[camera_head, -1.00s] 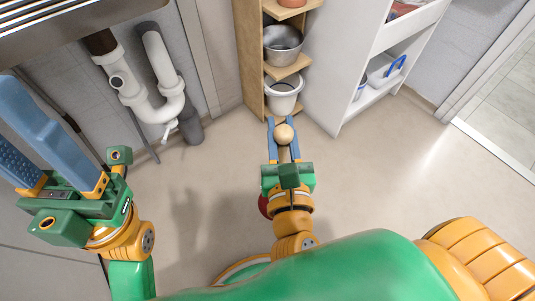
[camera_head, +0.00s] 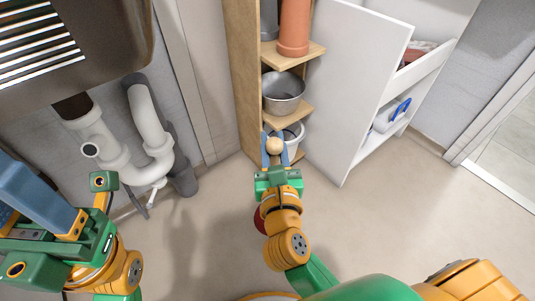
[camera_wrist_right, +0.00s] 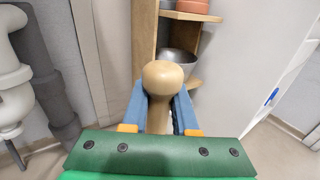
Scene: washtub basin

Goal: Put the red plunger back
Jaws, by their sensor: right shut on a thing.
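The plunger's pale wooden handle (camera_head: 274,146) stands up between the blue fingers of my right gripper (camera_head: 274,153), which is shut on it. In the right wrist view the rounded handle end (camera_wrist_right: 163,78) sits between the fingers (camera_wrist_right: 163,110). A bit of the red plunger cup (camera_head: 260,219) shows below the gripper; the rest is hidden behind my arm. My left gripper (camera_head: 30,205) is at the left edge, its blue fingers apart and empty, with the tips cut off by the frame.
A wooden shelf (camera_head: 243,90) stands ahead, with a metal pot (camera_head: 283,90) and, lower, a white bucket (camera_head: 295,135) partly behind my right gripper. A white cabinet (camera_head: 352,80) stands to its right. White drain pipes (camera_head: 147,120) are at left. The floor between is clear.

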